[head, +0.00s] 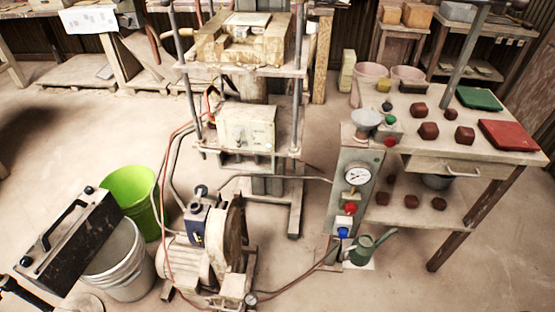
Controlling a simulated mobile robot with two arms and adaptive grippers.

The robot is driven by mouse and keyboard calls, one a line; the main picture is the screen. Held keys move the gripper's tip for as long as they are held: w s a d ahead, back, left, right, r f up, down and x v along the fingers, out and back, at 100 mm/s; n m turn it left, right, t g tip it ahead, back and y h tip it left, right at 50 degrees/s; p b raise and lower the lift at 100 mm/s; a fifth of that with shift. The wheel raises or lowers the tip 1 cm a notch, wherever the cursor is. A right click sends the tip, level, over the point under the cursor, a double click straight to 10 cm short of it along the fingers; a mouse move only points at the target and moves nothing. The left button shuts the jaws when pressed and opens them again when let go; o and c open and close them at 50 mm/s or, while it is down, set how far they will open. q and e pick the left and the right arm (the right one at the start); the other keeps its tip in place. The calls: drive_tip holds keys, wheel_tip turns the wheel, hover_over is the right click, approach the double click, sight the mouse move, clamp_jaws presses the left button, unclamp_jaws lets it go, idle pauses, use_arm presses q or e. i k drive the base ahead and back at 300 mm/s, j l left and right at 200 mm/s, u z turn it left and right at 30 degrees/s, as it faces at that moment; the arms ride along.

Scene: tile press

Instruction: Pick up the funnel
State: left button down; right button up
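What looks like the funnel (367,118) is a pale grey piece with a wide round mouth. It sits at the top of the control pedestal (352,190), by the left edge of the work table (405,105). Its lower end is too small to make out clearly. Neither of my grippers shows in the head view.
Dark red blocks (429,130), a green tile (479,98) and a red tile (510,135) lie on the table. A press (245,125), pump (200,250) and buckets (130,190) stand left. Hoses cross the floor.

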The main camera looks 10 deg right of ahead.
sight(365, 120)
drive_tip(key=i+l+u, duration=0.15)
drive_tip(key=l, duration=0.7)
drive_tip(key=l+u, duration=0.1)
drive_tip(key=l, duration=0.75)
